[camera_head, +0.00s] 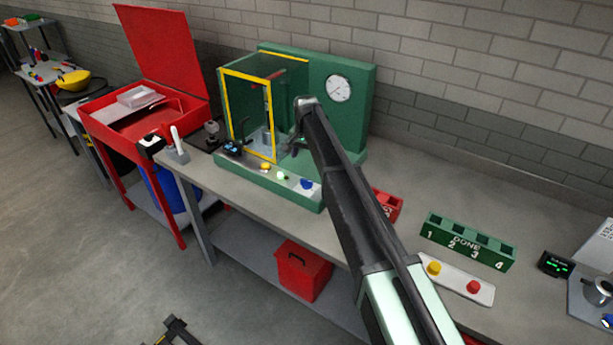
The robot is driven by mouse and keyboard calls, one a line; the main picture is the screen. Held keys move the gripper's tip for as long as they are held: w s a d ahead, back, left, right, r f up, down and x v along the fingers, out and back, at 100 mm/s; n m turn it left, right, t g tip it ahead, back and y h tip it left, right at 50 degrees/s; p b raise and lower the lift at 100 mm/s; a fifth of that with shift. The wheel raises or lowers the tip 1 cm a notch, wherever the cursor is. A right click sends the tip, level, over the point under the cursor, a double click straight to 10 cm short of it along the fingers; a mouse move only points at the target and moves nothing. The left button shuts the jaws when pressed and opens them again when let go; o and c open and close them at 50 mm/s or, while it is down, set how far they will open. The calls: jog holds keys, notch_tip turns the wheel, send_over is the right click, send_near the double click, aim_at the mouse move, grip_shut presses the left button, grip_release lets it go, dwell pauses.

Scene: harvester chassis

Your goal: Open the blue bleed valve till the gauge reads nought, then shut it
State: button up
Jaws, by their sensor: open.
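A blue knob (306,184), which looks like the bleed valve, sits at the right end of the front ledge of a green test rig (370,110). A round white gauge (338,88) is on the rig's upright green panel; its needle is too small to read. My arm reaches up from the bottom of the view, in front of the rig's right part. My gripper (297,147) is small and dark beside the yellow-edged cage, above and behind the blue knob and apart from it. It is open, and I see nothing held in it.
A clear cage with a yellow-edged frame (222,105) stands on the rig. A yellow and a pale knob share the ledge with the blue one. A green "DONE" rack (467,241) and a button plate (480,288) lie right of my arm. A red open-lidded bench stands left.

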aim_at(307, 180)
jog(key=f+b, duration=1.1)
jog(key=shift+s+d, duration=0.1)
jog(key=shift+s, duration=0.2)
jog(key=shift+r, duration=0.15)
jog(key=c, duration=0.9)
